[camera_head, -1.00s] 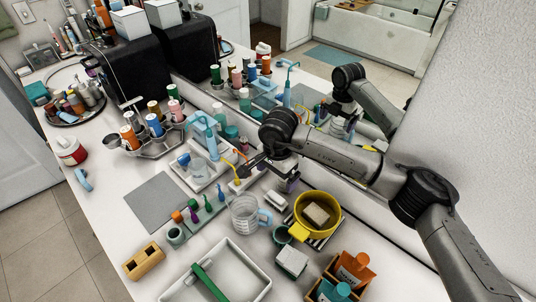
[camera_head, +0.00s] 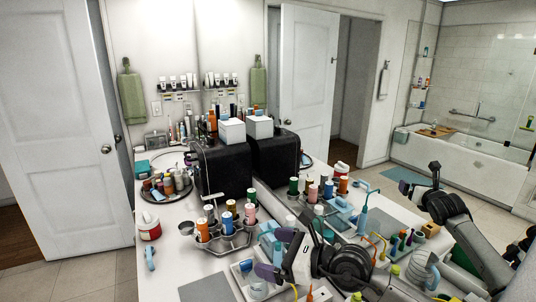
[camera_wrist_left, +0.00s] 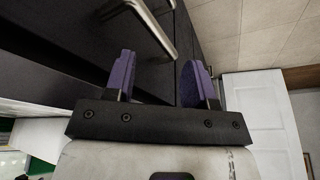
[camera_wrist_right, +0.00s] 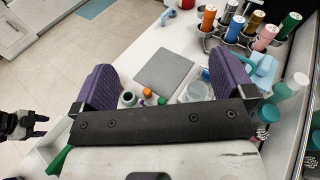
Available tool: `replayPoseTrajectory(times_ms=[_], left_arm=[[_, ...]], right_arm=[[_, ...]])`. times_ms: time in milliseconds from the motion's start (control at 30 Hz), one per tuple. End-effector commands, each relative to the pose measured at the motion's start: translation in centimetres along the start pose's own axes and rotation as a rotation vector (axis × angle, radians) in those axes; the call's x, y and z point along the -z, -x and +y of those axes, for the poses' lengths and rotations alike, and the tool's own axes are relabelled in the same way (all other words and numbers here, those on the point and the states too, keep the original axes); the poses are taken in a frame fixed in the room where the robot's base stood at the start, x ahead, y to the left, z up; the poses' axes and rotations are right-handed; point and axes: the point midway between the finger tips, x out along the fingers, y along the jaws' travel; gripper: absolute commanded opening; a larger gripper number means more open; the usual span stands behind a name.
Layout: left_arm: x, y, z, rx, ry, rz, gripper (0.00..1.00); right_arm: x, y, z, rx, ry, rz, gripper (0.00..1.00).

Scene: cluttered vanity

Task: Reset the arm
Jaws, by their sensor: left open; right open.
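My right gripper (camera_head: 268,255) is raised above the vanity counter in the head view, its purple fingers spread with nothing between them. In the right wrist view its fingers (camera_wrist_right: 165,75) are wide apart above a grey mat (camera_wrist_right: 165,72) and small bottles. My left gripper (camera_wrist_left: 158,68) is open and empty in its wrist view, in front of a dark cabinet front (camera_wrist_left: 60,50) with a metal handle (camera_wrist_left: 152,25). The left arm does not show in the head view.
The counter holds a hexagonal rack of coloured bottles (camera_head: 225,238), a black box (camera_head: 222,168), a round tray of bottles (camera_head: 168,186) and a red-and-white jar (camera_head: 149,226). A mirror stands behind. A white door (camera_head: 62,125) is at the left.

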Motion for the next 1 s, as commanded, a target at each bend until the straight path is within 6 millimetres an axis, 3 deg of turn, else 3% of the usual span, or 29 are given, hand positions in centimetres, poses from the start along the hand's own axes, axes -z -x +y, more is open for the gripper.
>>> replayPoseTrajectory(times_ms=[33,167,300,400,533,633,733,900,1000], left_arm=[[0.0,0.0,0.1,-0.002,0.002,0.000,0.50],[0.0,0.0,0.1,-0.003,0.004,0.000,0.50],[0.0,0.0,0.1,-0.003,0.003,0.000,0.50],[0.0,0.0,0.1,-0.002,0.002,0.000,0.50],[0.2,0.6,-0.1,0.001,-0.001,-0.001,0.50],[0.5,1.5,-0.2,0.003,-0.004,-0.002,0.50],[0.9,3.0,-0.3,0.005,-0.007,-0.002,0.50],[2.1,6.8,-0.5,0.007,-0.009,-0.002,0.50],[2.8,8.7,-0.6,0.007,-0.009,0.000,0.50]], right_arm=[[-2.4,0.2,0.2,0.015,-0.067,-0.108,1.00],[-8.7,1.8,0.2,0.049,-0.274,-0.400,1.00],[-14.8,4.9,-0.2,0.065,-0.519,-0.712,1.00],[-18.6,7.9,-0.7,0.065,-0.714,-0.932,1.00],[-21.5,12.1,-1.5,0.068,-1.024,-1.199,1.00],[-21.5,15.0,-2.4,0.096,-1.311,-1.378,1.00],[-19.4,17.3,-2.8,0.167,-1.640,-1.516,1.00],[-12.6,19.8,-1.1,0.425,-2.212,-1.583,1.00],[-9.3,20.6,0.9,0.555,-2.423,-1.537,1.00]])
